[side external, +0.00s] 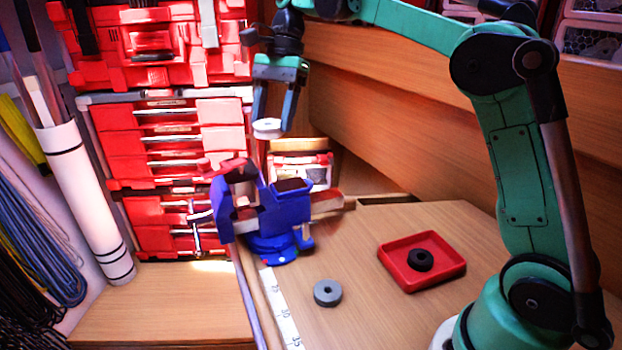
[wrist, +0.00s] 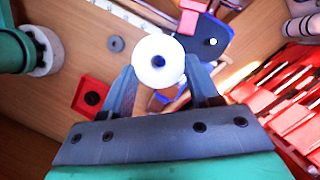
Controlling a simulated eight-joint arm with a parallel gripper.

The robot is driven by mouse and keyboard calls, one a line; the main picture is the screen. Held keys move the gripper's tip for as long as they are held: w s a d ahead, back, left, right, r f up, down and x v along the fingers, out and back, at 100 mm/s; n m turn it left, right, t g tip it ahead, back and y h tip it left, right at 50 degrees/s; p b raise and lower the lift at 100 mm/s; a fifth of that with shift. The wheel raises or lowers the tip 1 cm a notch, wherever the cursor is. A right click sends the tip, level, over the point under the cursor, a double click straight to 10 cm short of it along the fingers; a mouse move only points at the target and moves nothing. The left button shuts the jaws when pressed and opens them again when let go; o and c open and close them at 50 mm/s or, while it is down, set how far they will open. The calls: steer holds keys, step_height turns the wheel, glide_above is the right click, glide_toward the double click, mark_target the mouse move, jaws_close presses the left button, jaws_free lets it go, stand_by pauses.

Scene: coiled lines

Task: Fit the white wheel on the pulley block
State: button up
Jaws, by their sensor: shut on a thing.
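The white wheel (side external: 267,128) is a short disc with a dark centre hole. My gripper (side external: 272,121) points down with its two fingers closed on the wheel's sides, high above the bench. In the wrist view the white wheel (wrist: 152,54) sits between the fingertips, its holed face towards the camera. A blue vise (side external: 286,212) stands below the gripper on the bench edge. A red and dark piece (side external: 236,171) is at the vise's left jaw; I cannot tell whether it is the pulley block. In the wrist view the wheel and fingers hide part of the vise area.
A grey wheel (side external: 327,292) lies flat on the bench. A red tray (side external: 448,277) holds a black wheel (side external: 420,260). Red tool drawers (side external: 165,145) stand behind the vise. A white tube (side external: 88,200) and coiled lines are at the left.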

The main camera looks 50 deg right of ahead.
steer(key=shift+w+a+f+m+t+h, duration=0.1)
steer(key=shift+w+a+f+m+t, duration=0.4)
steer(key=shift+w+m, duration=0.5)
steer(key=shift+w+a+f+m+t+h, duration=0.1)
steer(key=shift+w+a+f+m+t, duration=0.2)
steer(key=shift+w+f+m, duration=0.65)
steer(key=shift+w+a+f+m+t+h, duration=0.1)
steer(key=shift+w+a+f+m+t, duration=0.25)
steer(key=shift+w+m, duration=0.7)
steer(key=shift+s+f+m, duration=0.2)
steer(key=shift+s+m, duration=0.1)
steer(key=shift+f, duration=0.25)
steer(key=shift+r, duration=0.15)
stand_by(1.2)
steer(key=shift+f, duration=0.2)
stand_by(2.9)
